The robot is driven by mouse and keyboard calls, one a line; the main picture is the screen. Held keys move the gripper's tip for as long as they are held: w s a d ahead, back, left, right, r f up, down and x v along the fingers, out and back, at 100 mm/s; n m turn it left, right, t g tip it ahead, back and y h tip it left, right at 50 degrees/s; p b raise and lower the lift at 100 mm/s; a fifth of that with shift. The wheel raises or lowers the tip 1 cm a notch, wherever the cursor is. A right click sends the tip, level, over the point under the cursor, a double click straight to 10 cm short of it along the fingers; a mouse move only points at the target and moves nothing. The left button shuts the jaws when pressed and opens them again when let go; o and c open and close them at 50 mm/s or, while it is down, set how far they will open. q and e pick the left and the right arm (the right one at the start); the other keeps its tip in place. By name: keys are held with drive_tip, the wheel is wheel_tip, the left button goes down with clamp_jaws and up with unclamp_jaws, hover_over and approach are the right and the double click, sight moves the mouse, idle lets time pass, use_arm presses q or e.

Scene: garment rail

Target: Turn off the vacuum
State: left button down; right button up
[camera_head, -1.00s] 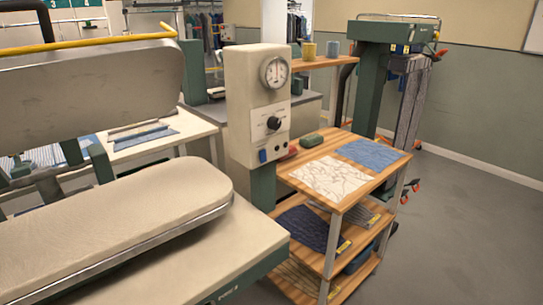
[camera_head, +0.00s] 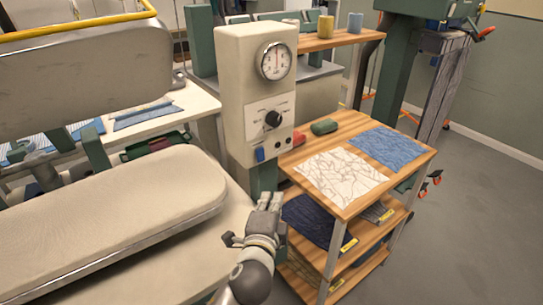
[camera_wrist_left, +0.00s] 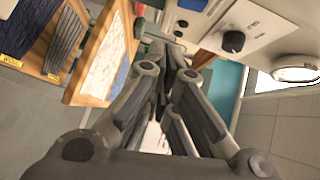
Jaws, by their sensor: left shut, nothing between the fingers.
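A cream control box (camera_head: 233,85) stands on a green post beside the press. It carries a round gauge (camera_head: 273,61), a black knob (camera_head: 273,119) and a blue switch (camera_head: 260,154) at its lower left. The labels are too small to read. My left gripper (camera_head: 268,200) is below the box, apart from it, with its fingers shut and empty. In the left wrist view the shut fingers (camera_wrist_left: 175,62) point toward the box's lower side. The knob (camera_wrist_left: 233,41) and the blue switch (camera_wrist_left: 193,4) show above them. My right gripper is not in view.
The padded press board (camera_head: 120,215) lies left of my left gripper. A wooden shelf cart (camera_head: 328,142) with a white patterned cloth (camera_head: 342,176) and a blue cloth (camera_head: 390,147) stands close on the right. Grey floor (camera_head: 480,220) is clear at far right.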

sight(260, 155)
use_arm(q)
drive_tip(key=a+r+p+x, duration=0.1)
drive_tip(key=a+p+x, duration=0.1)
drive_tip(key=x, duration=1)
drive_tip(key=shift+w+a+r, duration=0.3)
drive_tip(key=shift+w+r, duration=0.25)
drive_tip(key=shift+w+a+f+m+t+b, duration=0.25)
drive_tip(key=shift+t+b, duration=0.25)
drive_tip(key=shift+b, duration=0.5)
